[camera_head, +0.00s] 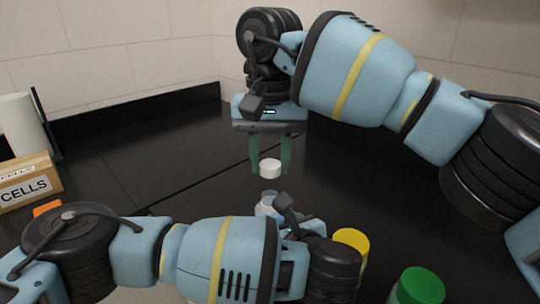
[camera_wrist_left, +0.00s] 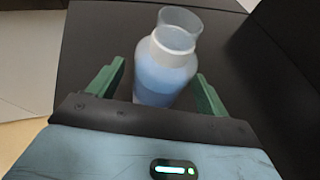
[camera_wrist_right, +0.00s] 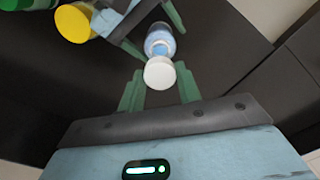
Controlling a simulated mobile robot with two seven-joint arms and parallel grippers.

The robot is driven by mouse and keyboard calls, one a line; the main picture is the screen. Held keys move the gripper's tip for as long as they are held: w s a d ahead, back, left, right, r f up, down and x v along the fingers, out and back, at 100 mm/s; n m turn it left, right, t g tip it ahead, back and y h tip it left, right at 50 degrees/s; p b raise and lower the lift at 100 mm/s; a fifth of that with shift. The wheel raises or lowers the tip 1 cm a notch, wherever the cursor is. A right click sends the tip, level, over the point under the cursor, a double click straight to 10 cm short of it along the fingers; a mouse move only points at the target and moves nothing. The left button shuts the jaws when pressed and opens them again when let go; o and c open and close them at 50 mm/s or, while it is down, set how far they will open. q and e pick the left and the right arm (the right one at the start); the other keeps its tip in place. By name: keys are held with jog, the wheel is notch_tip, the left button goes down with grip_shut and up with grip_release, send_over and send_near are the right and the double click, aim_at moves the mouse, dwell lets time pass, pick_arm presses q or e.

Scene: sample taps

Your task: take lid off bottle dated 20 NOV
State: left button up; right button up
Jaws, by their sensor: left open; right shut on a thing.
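A white lid (camera_head: 270,170) is held between the fingertips of my right gripper (camera_head: 270,164), above the counter. It also shows in the right wrist view (camera_wrist_right: 159,74). The bottle (camera_head: 266,204) is clear with bluish contents and has an open, uncovered mouth. In the left wrist view the bottle (camera_wrist_left: 166,66) stands between the spread fingers of my left gripper (camera_wrist_left: 160,78), with a gap visible at the right finger. The lid is apart from the bottle. No date can be read on the bottle. In the head view my left arm hides its lower part.
A yellow-capped container (camera_head: 351,240) and a green-capped container (camera_head: 420,286) stand at front right. A box marked CELLS (camera_head: 28,186) and a white cylinder (camera_head: 22,122) are at left. The dark counter (camera_head: 175,150) is clear behind the bottle.

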aim_at(271, 167)
jog(key=shift+t, duration=0.4)
jog(key=r+p, duration=0.1)
jog(key=r, duration=0.1)
jog(key=r+p, duration=0.1)
jog(key=r, duration=0.2)
jog(key=s+r+p, duration=0.1)
jog(key=r+p, duration=0.1)
jog(key=r, duration=0.1)
jog(key=shift+s+r, duration=0.1)
pick_arm(q)
jog(key=v, duration=0.9)
jog(key=shift+s, duration=0.2)
pick_arm(e)
jog(key=shift+r, duration=0.3)
pick_arm(q)
jog(key=shift+d, duration=0.1)
jog(key=shift+w, duration=0.1)
